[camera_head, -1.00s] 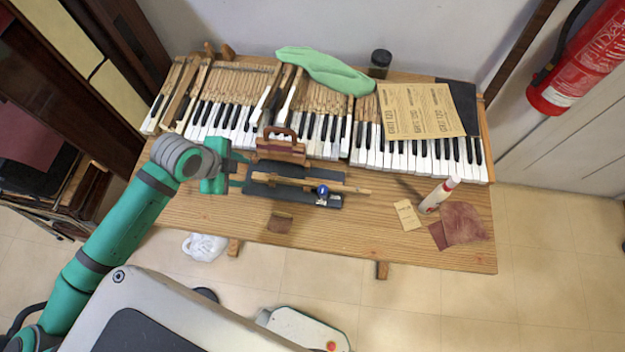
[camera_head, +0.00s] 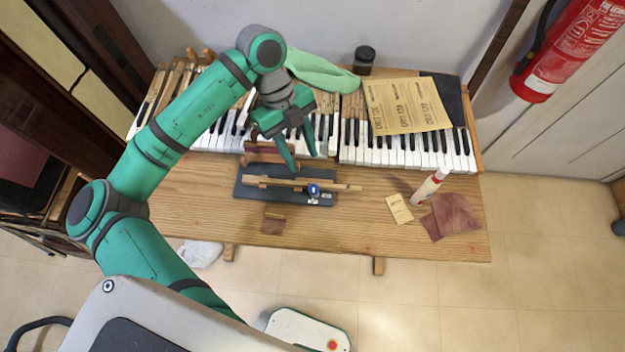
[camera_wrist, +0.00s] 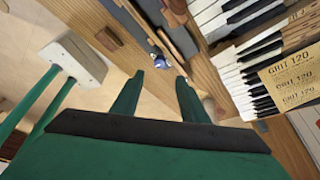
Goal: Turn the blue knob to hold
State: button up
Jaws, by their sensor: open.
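The blue knob (camera_head: 313,190) sits on a small metal clamp at the right end of a dark board (camera_head: 240,188) on the wooden bench. A light wooden key stick lies along that board and runs under the clamp. The knob also shows small in the wrist view (camera_wrist: 160,62), just beyond and between my fingertips. My gripper (camera_head: 303,163) is open and empty, above the bench behind the board and up-left of the knob. It is apart from the knob. Its fingers also show in the wrist view (camera_wrist: 157,80). Any marking for "hold" is too small to read.
Piano keys (camera_head: 400,158) line the back of the bench. Sandpaper sheets (camera_head: 407,105), a green cloth (camera_head: 322,72) and a dark jar (camera_head: 364,60) lie behind. A white bottle (camera_head: 430,185) and brown leather (camera_head: 453,214) are at right. The front bench is mostly clear.

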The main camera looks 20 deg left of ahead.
aim_at(313, 187)
jog(key=x, duration=1)
jog(key=shift+s+f, duration=0.1)
jog(key=shift+f, duration=0.2)
grip_shut()
